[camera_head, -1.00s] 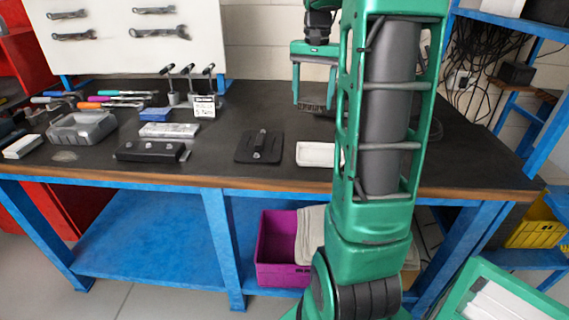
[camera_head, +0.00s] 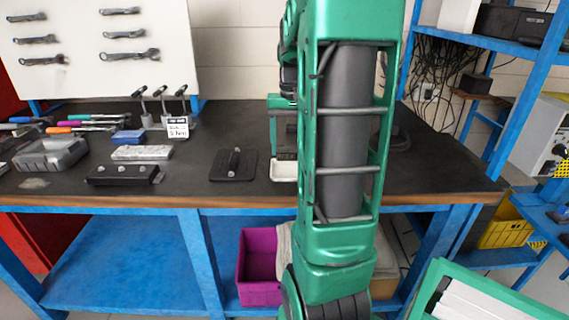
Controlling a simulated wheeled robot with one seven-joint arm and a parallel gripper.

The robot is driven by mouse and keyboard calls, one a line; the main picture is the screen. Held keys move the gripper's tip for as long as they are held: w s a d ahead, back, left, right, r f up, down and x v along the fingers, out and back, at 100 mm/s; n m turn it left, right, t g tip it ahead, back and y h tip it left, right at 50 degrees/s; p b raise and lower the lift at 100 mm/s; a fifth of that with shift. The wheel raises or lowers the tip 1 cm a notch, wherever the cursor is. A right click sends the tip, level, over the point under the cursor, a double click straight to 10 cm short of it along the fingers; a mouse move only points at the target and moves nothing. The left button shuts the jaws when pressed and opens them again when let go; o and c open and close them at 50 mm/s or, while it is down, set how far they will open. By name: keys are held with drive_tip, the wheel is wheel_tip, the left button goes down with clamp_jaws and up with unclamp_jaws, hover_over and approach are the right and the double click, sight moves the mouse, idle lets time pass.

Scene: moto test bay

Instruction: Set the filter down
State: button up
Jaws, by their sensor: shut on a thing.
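My gripper (camera_head: 284,150) shows only in part, left of my green arm, above the back of the white tray (camera_head: 283,171). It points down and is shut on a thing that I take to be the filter. The filter's outline cannot be made out, as it is small and my arm covers the right side. The white tray lies flat on the dark bench top (camera_head: 215,197), its right part hidden behind my arm. I cannot tell whether the held thing touches the tray or the bench.
Left of the tray lie a black plate with an upright post (camera_head: 233,165), a black block with knobs (camera_head: 122,175), a silver block (camera_head: 142,153) and a grey bin (camera_head: 50,155). T-handled tools (camera_head: 163,105) stand behind.

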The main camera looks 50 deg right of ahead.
drive_tip(key=shift+s+d+f, duration=0.15)
drive_tip(key=shift+s+f, duration=0.25)
drive_tip(key=shift+f, duration=1.9)
drive_tip(key=o, duration=0.8)
drive_tip(key=shift+f, duration=0.1)
drive_tip(key=shift+c, duration=0.2)
drive_tip(key=shift+o, duration=0.2)
